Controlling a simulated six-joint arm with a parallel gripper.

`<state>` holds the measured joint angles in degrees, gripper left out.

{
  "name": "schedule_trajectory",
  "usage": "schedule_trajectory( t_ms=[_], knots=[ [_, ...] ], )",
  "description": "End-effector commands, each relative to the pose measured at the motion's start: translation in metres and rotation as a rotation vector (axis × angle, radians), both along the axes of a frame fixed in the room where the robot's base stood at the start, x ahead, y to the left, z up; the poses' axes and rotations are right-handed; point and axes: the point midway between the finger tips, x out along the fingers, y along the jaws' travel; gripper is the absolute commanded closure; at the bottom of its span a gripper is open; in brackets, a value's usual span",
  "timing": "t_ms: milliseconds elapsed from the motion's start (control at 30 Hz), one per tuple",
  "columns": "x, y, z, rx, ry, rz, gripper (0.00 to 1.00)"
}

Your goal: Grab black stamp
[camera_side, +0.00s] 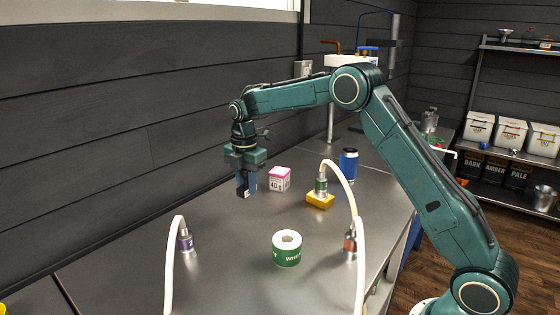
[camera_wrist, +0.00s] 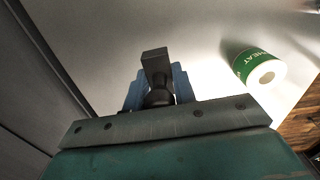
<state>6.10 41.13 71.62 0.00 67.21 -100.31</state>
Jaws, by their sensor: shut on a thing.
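The black stamp (camera_wrist: 155,64) is between the blue fingers of my gripper (camera_wrist: 158,85) in the wrist view. Its rectangular block end points away from the gripper, and its rounded dark handle sits between the fingers. In the side view my gripper (camera_side: 246,186) points down above the metal table, left of a pink-and-white box. The fingers are shut on the stamp, which is mostly hidden by them in the side view. I cannot tell from the frames how far the stamp is above the table.
On the metal table (camera_side: 225,265) stand a pink-and-white box (camera_side: 280,179), a yellow block (camera_side: 320,200), a green-and-white roll (camera_side: 287,248) and a blue can (camera_side: 348,163). White hoses with metal fittings (camera_side: 185,240) arch over the front. A dark plank wall (camera_side: 120,110) runs along the left.

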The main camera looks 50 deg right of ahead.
Motion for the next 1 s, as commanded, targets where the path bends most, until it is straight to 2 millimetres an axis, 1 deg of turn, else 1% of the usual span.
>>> schedule_trajectory(
  t_ms=[33,100,300,400,500,633,800,1000],
  knots=[
    [0.001,0.000,0.013,-0.001,-0.006,0.000,0.96],
    [0.001,0.000,0.029,-0.001,-0.004,0.000,0.96],
    [0.001,0.000,0.071,-0.001,-0.004,0.000,0.96],
    [0.000,0.000,0.088,-0.001,-0.003,0.000,0.96],
    [0.001,0.000,0.098,0.000,-0.002,0.000,0.96],
    [0.000,0.000,0.108,0.000,-0.001,0.000,0.96],
    [0.000,0.000,0.113,0.000,0.000,0.000,0.96],
    [0.000,0.000,0.114,0.000,0.000,0.000,0.96]
  ],
)
